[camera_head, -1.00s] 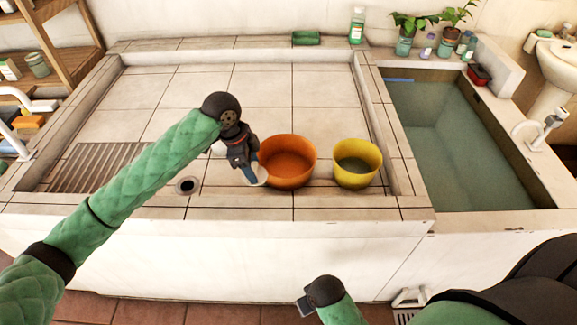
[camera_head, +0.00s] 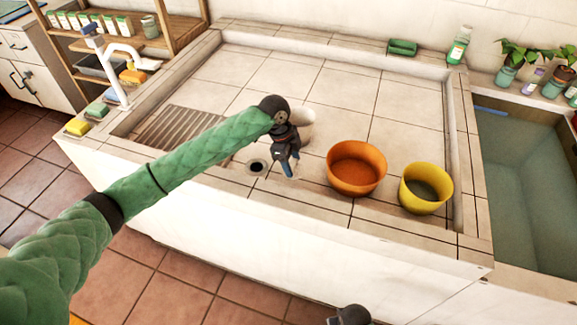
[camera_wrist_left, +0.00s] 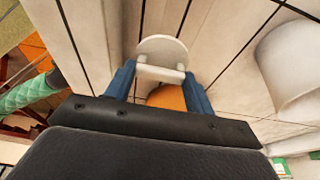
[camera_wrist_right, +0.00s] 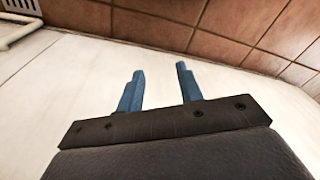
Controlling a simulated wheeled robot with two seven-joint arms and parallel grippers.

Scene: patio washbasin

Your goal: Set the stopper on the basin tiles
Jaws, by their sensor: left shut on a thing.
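The stopper (camera_wrist_left: 162,48) is a pale round disc with a bar grip, seen in the left wrist view. My left gripper (camera_wrist_left: 158,74) is shut on its bar. In the head view my left gripper (camera_head: 287,170) is over the front of the basin tiles (camera_head: 315,195), between the drain hole (camera_head: 257,166) and the orange bowl (camera_head: 356,168). The stopper is hard to make out there, and I cannot tell whether it touches the tiles. My right gripper (camera_wrist_right: 159,82) is open and empty in the right wrist view, outside the basin by its white front wall.
A white pot (camera_head: 303,125) stands just behind my left gripper; it also shows in the left wrist view (camera_wrist_left: 292,70). A yellow bowl (camera_head: 425,188) stands right of the orange one. A slatted grate (camera_head: 178,128) lies left. The back tiles are clear.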

